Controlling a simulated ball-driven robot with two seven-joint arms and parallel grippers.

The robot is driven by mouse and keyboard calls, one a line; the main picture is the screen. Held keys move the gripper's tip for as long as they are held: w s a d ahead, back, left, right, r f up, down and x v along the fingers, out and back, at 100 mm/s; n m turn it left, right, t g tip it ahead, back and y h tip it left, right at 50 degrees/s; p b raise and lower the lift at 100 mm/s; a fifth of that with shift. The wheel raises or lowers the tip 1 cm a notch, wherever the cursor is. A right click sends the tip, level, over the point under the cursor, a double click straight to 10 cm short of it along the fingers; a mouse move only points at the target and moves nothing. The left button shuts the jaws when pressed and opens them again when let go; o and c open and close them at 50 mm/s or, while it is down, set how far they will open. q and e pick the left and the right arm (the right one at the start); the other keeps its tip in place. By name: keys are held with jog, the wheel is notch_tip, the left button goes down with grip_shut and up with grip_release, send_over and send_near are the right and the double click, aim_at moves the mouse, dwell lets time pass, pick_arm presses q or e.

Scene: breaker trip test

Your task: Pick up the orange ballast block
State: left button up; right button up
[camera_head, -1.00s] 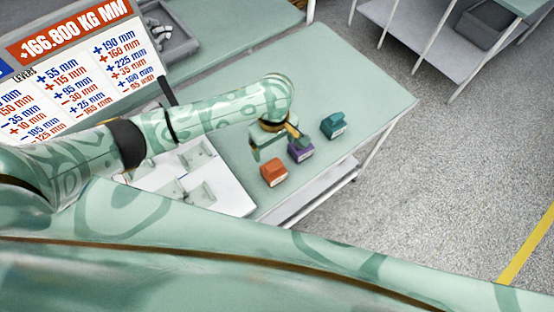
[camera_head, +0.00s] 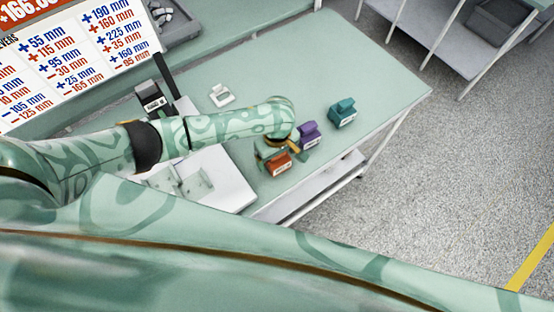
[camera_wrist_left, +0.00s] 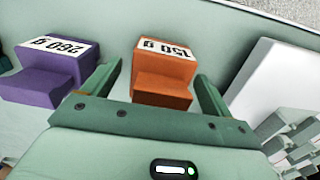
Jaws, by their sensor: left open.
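The orange ballast block (camera_head: 278,166) sits on the green table near its front edge, partly covered by my left gripper in the head view. In the left wrist view the orange block (camera_wrist_left: 163,72) carries a white "150 g" label. My left gripper (camera_wrist_left: 160,88) is open, with one finger on each side of the orange block in that view. Whether the fingers touch it, and their exact height, I cannot tell. In the head view my left gripper (camera_head: 286,154) is over the block. My right gripper is not in view.
A purple block (camera_head: 310,137) labelled "260 g" in the left wrist view (camera_wrist_left: 45,80) stands beside the orange one. A teal block (camera_head: 342,112) is farther right. A white tray (camera_head: 228,190) lies left of the gripper. A small white object (camera_head: 221,95) stands farther back.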

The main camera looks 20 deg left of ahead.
pick_arm(q)
jog(key=shift+r, duration=0.1)
jog(key=c, duration=1.2)
jog(key=shift+o, duration=0.2)
